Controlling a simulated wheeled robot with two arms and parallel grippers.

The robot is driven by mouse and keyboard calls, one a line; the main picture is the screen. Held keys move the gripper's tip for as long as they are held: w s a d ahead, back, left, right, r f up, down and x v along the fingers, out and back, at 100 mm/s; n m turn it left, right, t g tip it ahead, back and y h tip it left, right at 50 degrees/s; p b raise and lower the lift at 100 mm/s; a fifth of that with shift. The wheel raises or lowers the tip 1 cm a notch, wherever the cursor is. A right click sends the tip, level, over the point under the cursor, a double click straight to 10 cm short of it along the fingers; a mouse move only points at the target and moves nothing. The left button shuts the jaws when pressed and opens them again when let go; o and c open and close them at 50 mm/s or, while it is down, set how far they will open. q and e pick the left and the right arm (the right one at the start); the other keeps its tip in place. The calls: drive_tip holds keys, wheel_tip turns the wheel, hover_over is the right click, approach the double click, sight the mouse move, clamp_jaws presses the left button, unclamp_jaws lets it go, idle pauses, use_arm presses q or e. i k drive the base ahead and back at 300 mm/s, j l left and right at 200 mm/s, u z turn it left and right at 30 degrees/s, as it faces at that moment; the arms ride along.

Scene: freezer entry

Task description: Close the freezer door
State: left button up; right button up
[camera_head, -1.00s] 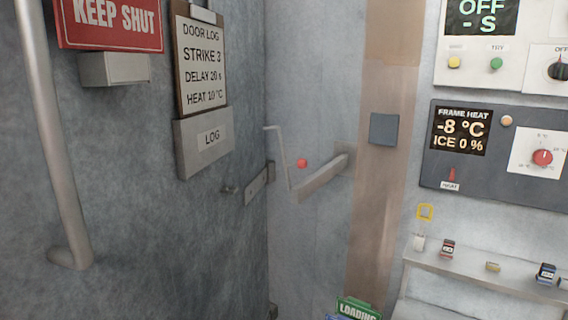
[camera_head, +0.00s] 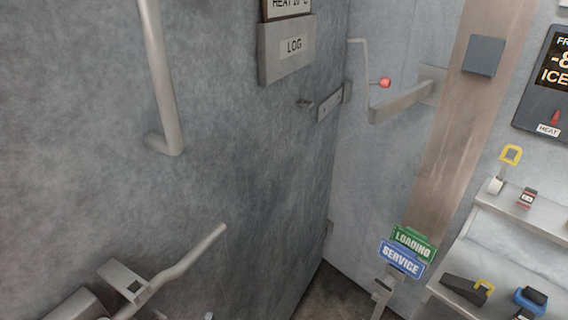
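The freezer door (camera_head: 235,130) is a large frosted grey panel filling the left of the head view. A vertical bar handle (camera_head: 163,75) stands out from it at the upper left. A grey lever-like bar (camera_head: 185,262) with a block beside it shows low in front of the door. A small latch plate (camera_head: 330,104) sits near the door's right edge. That edge meets the pale wall at an angle; I cannot tell from this view how far the door stands open.
A bent rod with a red knob (camera_head: 384,83) and a bracket (camera_head: 405,101) stick out by the brown post (camera_head: 462,130). Green and blue signs (camera_head: 401,257) stand low at the right. Shelves (camera_head: 525,215) with small items are farther right. Dark floor (camera_head: 335,295) shows between.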

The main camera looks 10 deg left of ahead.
sight(130, 130)
drive_tip(key=k+l+u, duration=0.15)
drive_tip(key=l+u, duration=0.25)
drive_tip(key=k+l+u, duration=0.2)
drive_tip(key=u, duration=0.25)
drive_tip(key=k+l+u, duration=0.2)
drive_tip(key=u, duration=0.2)
